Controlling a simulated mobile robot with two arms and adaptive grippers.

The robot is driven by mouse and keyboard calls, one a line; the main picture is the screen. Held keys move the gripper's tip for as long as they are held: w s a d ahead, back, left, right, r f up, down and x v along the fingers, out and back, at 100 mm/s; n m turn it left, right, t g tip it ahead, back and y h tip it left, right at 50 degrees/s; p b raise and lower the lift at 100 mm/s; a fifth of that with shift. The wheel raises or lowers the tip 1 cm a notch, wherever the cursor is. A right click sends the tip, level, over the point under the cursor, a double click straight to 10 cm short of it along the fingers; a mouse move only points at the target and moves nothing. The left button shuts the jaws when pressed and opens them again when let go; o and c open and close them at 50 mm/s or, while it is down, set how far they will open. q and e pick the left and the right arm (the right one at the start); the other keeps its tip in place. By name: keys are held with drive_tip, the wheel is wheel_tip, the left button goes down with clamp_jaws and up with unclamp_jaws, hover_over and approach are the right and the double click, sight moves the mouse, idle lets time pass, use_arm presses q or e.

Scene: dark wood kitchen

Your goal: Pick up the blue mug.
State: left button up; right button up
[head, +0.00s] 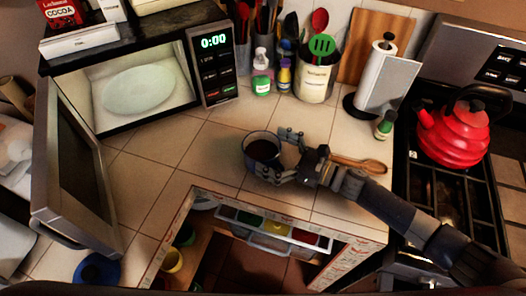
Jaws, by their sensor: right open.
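The blue mug (247,155) stands upright on the tiled counter in the head view, with dark contents inside. Its rim looks dark blue-grey. My right gripper (273,153) comes in from the right and is open. One finger is at the mug's upper right and the other at its lower right, so the mug's right side lies between them. I cannot tell whether the fingers touch it. The mug's handle cannot be made out. My left gripper is not in view.
An open microwave (120,62) with a plate inside stands at the left, its door (80,165) swung out. A wooden spoon (358,165) lies behind my right wrist. A utensil crock (315,84), paper towel holder (386,84) and red kettle (455,135) stand farther back. An open drawer (268,240) is below.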

drive_tip(key=shift+w+a, duration=0.1)
drive_tip(key=shift+a, duration=0.15)
drive_tip(key=shift+d, duration=0.1)
drive_tip(key=c, duration=1.2)
drive_tip(key=shift+r, duration=0.15)
